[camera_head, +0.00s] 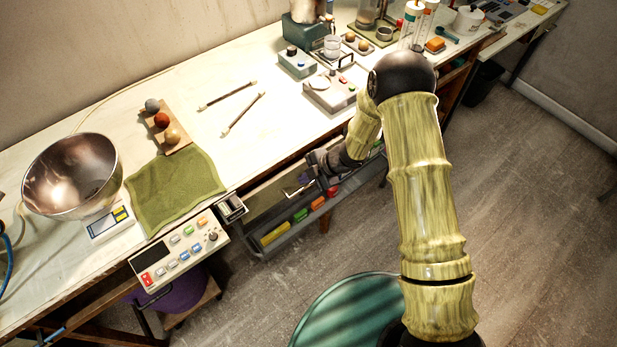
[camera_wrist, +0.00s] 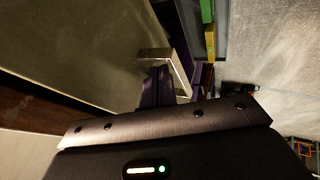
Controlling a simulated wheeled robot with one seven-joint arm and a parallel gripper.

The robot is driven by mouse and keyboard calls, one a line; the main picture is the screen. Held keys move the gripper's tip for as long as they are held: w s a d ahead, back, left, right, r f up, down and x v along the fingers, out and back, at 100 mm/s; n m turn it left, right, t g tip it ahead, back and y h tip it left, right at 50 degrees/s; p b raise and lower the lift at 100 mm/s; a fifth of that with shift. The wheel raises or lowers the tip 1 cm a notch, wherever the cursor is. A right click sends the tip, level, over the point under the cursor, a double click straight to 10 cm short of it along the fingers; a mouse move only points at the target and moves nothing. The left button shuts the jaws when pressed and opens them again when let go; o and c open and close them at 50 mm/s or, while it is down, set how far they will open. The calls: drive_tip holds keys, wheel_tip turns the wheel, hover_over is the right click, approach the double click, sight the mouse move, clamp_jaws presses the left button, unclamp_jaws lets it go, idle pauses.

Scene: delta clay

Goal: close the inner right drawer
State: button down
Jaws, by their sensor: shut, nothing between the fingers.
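A pale drawer front (camera_head: 272,197) shows under the bench's front edge, and a pale panel (camera_wrist: 80,40) fills the left of the wrist view. A square-cornered metal handle (camera_wrist: 178,72) stands out from that panel. How far the drawer is open I cannot tell; my arm covers part of the area. My gripper (camera_head: 318,186) is low at the bench front, beside the handle. Its purple fingers (camera_wrist: 160,86) are shut and empty, close to the handle in the wrist view; whether they touch it I cannot tell.
A grey tray (camera_head: 262,247) with yellow, green, orange and red blocks juts out below the drawer front. A control panel (camera_head: 180,253) hangs at the left. A teal round top (camera_head: 345,312) stands in front. Floor (camera_head: 530,200) on the right is clear.

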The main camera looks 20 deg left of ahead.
drive_tip(key=shift+r, duration=0.1)
drive_tip(key=p+v, duration=0.7)
drive_tip(key=v, duration=0.2)
drive_tip(key=shift+d+r, duration=0.25)
drive_tip(key=shift+r, duration=0.05)
